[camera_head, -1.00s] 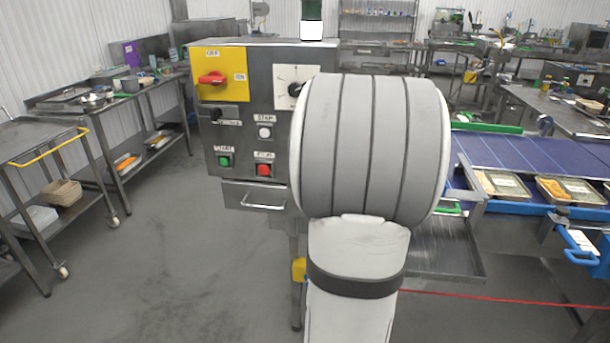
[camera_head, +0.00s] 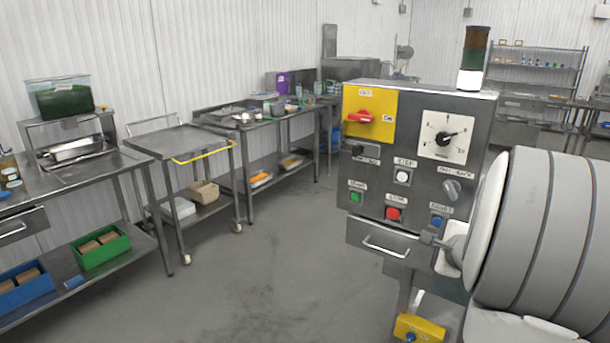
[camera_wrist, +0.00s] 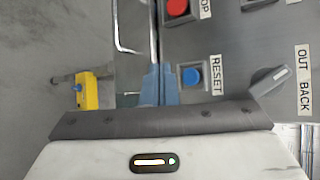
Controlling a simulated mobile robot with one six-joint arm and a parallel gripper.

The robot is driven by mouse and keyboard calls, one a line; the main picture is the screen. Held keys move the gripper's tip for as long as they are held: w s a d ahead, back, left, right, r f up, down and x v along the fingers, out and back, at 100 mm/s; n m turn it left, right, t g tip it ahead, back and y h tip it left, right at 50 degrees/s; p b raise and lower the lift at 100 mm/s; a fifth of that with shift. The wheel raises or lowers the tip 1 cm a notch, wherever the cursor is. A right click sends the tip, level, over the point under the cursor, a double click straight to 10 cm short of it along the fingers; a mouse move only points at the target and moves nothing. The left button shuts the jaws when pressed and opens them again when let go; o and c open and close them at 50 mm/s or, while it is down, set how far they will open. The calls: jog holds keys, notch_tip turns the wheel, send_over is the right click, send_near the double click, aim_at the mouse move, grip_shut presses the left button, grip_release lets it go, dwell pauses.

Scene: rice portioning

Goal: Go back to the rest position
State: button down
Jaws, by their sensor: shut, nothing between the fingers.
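My gripper (camera_head: 428,238) is at the right in the head view, in front of the lower right of a grey control panel (camera_head: 425,133). Much of my arm fills the right edge. In the wrist view my gripper (camera_wrist: 159,72) shows two blue-grey fingers together, shut and empty. The blue reset button (camera_wrist: 192,76) is just right of the fingers in that view; it also shows in the head view (camera_head: 437,222). I cannot tell whether the fingertips touch the panel.
The panel has a red button (camera_head: 393,213), a green button (camera_head: 355,197) and a drawer (camera_head: 379,243) below. A yellow box (camera_head: 419,329) sits low. A trolley (camera_head: 190,142) and steel benches stand left. The floor (camera_head: 270,260) between is clear.

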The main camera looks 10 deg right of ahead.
jog(key=s+a+n+g+y, duration=0.25)
jog(key=a+n, duration=0.35)
jog(key=a, duration=0.6)
jog(key=s+a+n+g+y, duration=0.15)
jog(key=a+n+y, duration=0.35)
jog(key=a, duration=0.7)
jog(key=s+a+f+n+g+h, duration=0.1)
jog(key=s+a+n+g+h, duration=0.1)
jog(key=s+n, duration=0.4)
jog(key=s+a+f+n+g+h, duration=0.2)
jog(key=s+a+n+g+h, duration=0.1)
jog(key=s+n, duration=0.3)
jog(key=shift+s+a+n+g, duration=0.3)
jog(key=shift+s+a+g, duration=0.15)
jog(key=shift+s, duration=0.5)
